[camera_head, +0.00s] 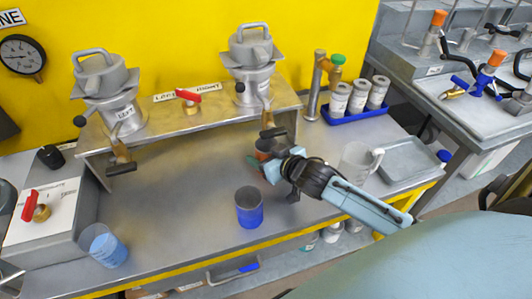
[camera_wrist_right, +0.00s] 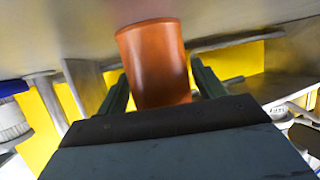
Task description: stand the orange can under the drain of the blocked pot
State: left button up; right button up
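The orange can (camera_head: 263,147) is at the bench, just below the drain valve (camera_head: 271,131) of the right pot (camera_head: 252,62). My right gripper (camera_head: 268,165) reaches it from the front right. In the right wrist view the orange can (camera_wrist_right: 155,62) sits between the two fingers (camera_wrist_right: 160,85), which appear to touch its sides. One end of it is hidden behind the gripper, and I cannot tell whether it rests on the bench. The left pot (camera_head: 103,82) has its own drain valve (camera_head: 121,160). The pictures do not show which pot is blocked.
A blue-and-grey can (camera_head: 249,207) stands in front of the gripper. A blue-bottomed beaker (camera_head: 106,247) is at the front left, beside a box with a red valve (camera_head: 35,205). A clear jug (camera_head: 356,162) and metal tray (camera_head: 408,159) are at right. The bench's left middle is clear.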

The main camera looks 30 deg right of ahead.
pick_arm(q)
jog(key=shift+w+d, duration=0.1)
jog(key=shift+d, duration=0.15)
pick_arm(e)
jog(key=shift+o, duration=0.6)
jog(key=shift+r, duration=0.2)
jog(key=p+v, duration=0.2)
jog(key=v, duration=0.8)
jog(key=shift+s+r, duration=0.1)
jog(key=shift+s, duration=0.3)
pick_arm(q)
jog(key=shift+w+d+r, duration=0.2)
jog(key=shift+d+r, duration=0.85)
jog(key=shift+r, duration=0.15)
pick_arm(e)
jog(key=shift+s+r, duration=0.2)
jog(key=shift+s, duration=0.3)
